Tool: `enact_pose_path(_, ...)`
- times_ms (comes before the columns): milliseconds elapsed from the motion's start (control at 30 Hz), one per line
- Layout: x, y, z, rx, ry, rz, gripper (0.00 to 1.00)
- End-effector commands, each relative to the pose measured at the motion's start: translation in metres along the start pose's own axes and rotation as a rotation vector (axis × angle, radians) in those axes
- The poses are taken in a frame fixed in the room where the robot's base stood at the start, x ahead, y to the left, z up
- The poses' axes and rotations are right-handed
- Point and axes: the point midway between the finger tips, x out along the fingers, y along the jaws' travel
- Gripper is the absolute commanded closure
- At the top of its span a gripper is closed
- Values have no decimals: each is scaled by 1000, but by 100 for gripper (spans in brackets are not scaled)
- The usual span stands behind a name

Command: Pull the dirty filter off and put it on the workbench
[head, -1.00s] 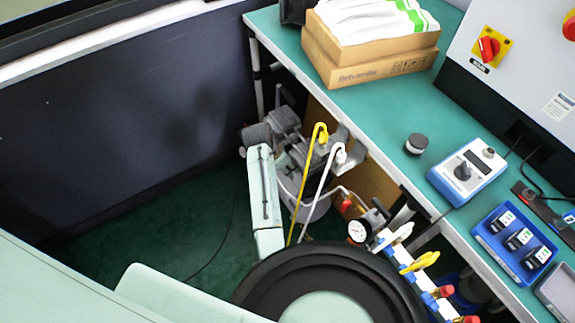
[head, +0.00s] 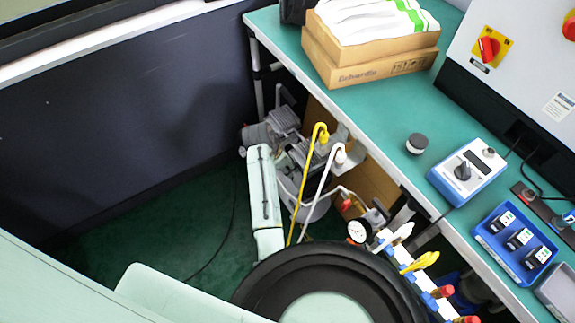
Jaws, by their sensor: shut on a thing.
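The green workbench (head: 392,108) runs diagonally along the right side of the head view. A small dark round piece with a paler lower rim (head: 417,143) stands upright on it; I cannot tell whether this is a filter. I cannot make out the dirty filter anywhere in the view. My gripper does not show, so its grip and its place relative to the filter are hidden from me.
Cardboard boxes (head: 372,70) with a white and green cloth stand at the back of the bench. A blue-white device (head: 467,171) and a blue tray (head: 515,243) stand nearer. Bare green surface surrounds the dark piece. Pump equipment (head: 285,118) stands below.

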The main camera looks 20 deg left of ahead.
Motion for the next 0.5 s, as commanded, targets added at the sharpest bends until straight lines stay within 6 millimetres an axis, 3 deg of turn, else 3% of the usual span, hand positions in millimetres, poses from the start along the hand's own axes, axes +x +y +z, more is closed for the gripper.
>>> enact_pose_path(500,-3,0,-6,-1,0,-1,100)
